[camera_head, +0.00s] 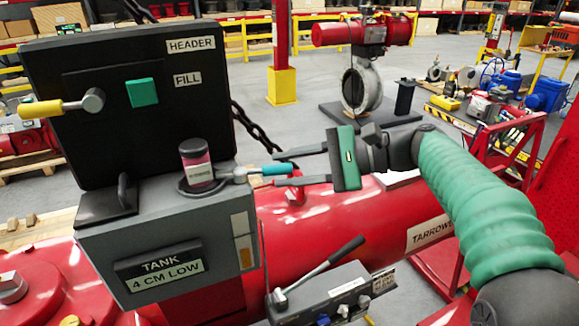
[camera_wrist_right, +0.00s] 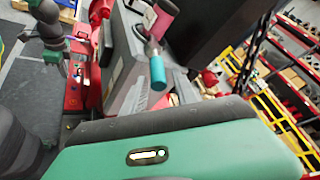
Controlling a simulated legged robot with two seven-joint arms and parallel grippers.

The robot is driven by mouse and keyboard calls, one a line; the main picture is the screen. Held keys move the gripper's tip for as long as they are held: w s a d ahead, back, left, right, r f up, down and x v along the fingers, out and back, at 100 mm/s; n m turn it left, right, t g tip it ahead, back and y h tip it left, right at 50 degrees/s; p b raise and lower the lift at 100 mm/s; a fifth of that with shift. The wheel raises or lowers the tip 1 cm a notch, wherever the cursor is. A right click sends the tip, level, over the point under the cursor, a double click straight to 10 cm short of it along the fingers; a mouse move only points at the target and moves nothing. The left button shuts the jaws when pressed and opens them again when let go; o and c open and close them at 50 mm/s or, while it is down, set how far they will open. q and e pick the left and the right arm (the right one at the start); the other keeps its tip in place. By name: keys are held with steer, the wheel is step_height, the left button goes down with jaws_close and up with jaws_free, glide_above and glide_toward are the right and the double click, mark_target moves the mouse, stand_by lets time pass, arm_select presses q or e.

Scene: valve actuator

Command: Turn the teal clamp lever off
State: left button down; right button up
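The teal clamp lever (camera_head: 277,170) sticks out to the right from a metal pivot on the grey box, beside a dark-capped pink canister (camera_head: 197,163). It lies roughly level. My right gripper (camera_head: 278,169) is open, coming from the right. Its two dark fingers appear above and below the lever's teal end, and I see no clear contact. In the right wrist view the teal lever (camera_wrist_right: 158,72) shows beyond the green gripper body, close to a grey finger. My left gripper is not in the head view.
A black panel (camera_head: 100,60) with a yellow-handled lever (camera_head: 42,109) and a teal square (camera_head: 142,92) stands behind the grey box (camera_head: 160,240). A black-handled lever (camera_head: 320,268) on a lower box rises below my right gripper. A red tank (camera_head: 330,222) runs underneath.

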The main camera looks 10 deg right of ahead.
steer(key=shift+c, duration=1.2)
steer(key=shift+s+a+r, duration=0.1)
steer(key=shift+a+r, duration=0.05)
steer(key=shift+a, duration=0.55)
jaws_close()
steer(key=shift+s+a, duration=0.1)
steer(key=shift+a, duration=0.15)
steer(key=shift+d, duration=0.1)
